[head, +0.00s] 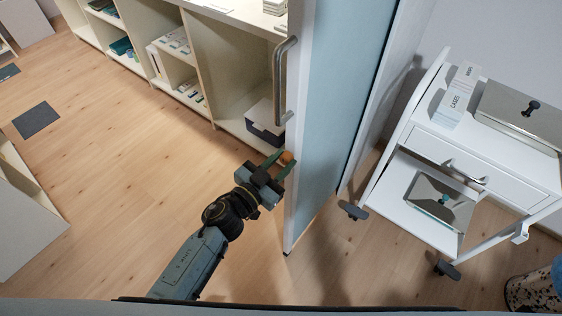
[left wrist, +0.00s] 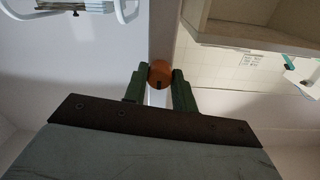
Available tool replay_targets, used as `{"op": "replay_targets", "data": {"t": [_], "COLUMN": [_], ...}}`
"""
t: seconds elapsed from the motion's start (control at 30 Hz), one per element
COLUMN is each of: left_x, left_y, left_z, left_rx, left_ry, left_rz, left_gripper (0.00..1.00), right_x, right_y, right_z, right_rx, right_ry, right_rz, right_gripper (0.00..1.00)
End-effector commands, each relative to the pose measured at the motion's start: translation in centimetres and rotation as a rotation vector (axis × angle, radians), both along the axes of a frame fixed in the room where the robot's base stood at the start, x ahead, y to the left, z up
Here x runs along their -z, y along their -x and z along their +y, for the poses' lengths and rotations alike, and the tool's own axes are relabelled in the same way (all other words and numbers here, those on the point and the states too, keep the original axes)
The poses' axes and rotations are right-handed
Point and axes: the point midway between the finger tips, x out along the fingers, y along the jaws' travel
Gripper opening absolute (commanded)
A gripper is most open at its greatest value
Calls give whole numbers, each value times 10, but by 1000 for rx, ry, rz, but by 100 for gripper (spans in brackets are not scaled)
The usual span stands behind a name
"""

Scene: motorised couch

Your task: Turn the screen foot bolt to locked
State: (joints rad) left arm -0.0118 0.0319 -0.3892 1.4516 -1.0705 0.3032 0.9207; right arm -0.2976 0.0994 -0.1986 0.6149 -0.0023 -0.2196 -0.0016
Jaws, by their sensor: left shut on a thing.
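The screen (head: 335,90) is a tall pale blue panel with a white frame, standing upright in the middle of the head view. The foot bolt's orange round knob (head: 286,157) is low on the screen's left edge. In the left wrist view the knob (left wrist: 160,72) has a dark mark at its lower side. My left gripper (head: 281,164) is at the knob, its green fingers on either side and shut on it. The fingers also show in the left wrist view (left wrist: 160,86). The bolt's rod is not clearly seen. My right gripper is not in view.
A vertical bar handle (head: 279,80) is higher on the screen's edge. Shelves (head: 205,60) stand behind at the left. A white trolley (head: 485,155) with metal boxes stands right of the screen. Wooden floor (head: 120,170) at the left is mostly clear. A speckled bin (head: 525,292) is at lower right.

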Motion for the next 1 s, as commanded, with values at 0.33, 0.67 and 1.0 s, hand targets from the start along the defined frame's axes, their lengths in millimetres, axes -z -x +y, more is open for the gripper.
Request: {"op": "replay_targets", "data": {"t": [0.33, 0.67, 1.0], "left_x": [0, 0, 0], "left_y": [0, 0, 0], "left_z": [0, 0, 0], "left_rx": [2, 2, 1], "left_ry": [-67, -280, -542], "left_rz": [-49, -203, -394], "left_gripper": [4, 4, 4], "right_x": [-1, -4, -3], "right_y": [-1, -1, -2], "right_z": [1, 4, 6], "right_rx": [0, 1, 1], "right_ry": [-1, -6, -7], "right_rz": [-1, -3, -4], "right_gripper": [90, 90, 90]}}
